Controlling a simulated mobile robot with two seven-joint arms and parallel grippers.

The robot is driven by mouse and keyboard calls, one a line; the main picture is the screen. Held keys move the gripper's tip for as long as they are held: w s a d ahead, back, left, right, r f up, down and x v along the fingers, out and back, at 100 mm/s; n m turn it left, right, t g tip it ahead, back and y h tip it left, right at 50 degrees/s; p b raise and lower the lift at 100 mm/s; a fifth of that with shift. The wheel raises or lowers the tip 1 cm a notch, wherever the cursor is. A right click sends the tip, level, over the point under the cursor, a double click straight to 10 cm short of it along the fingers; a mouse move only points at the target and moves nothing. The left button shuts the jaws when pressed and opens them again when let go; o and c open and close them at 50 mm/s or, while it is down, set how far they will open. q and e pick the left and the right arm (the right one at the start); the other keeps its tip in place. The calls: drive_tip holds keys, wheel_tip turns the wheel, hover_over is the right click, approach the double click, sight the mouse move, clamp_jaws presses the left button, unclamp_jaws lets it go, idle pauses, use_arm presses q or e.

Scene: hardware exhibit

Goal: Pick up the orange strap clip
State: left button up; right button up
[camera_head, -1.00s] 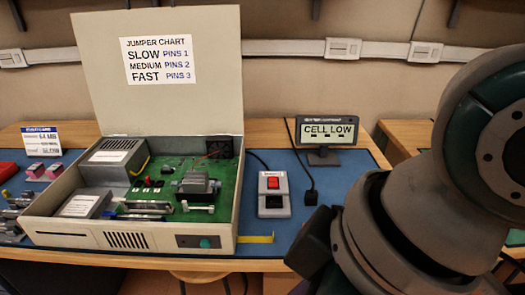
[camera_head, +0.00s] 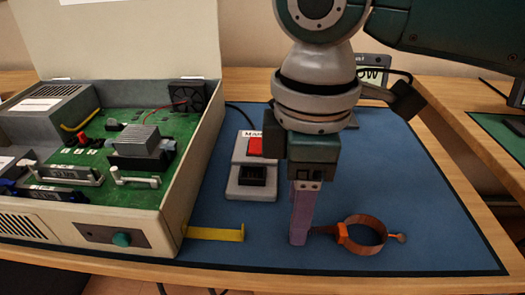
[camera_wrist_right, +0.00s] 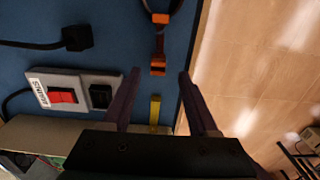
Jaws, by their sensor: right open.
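The orange strap clip (camera_head: 342,233) sits on a brown looped strap (camera_head: 375,246) lying on the blue mat, just right of my right gripper's fingertips in the head view. My right gripper (camera_head: 299,240) points down over the mat, its fingers lined up in this view. Whether a finger touches the strap cannot be told. My left gripper is out of view.
An open computer case (camera_head: 190,165) stands left. A box with a red switch (camera_head: 255,148) and a yellow strip (camera_head: 215,234) lie between the case and my gripper. The mat (camera_head: 430,220) is clear right of the strap; the table's front edge is close.

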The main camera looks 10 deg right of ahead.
drive_tip(key=f, duration=0.4)
drive_tip(key=shift+d+b, duration=0.25)
drive_tip(key=shift+b, duration=0.15)
clamp_jaws()
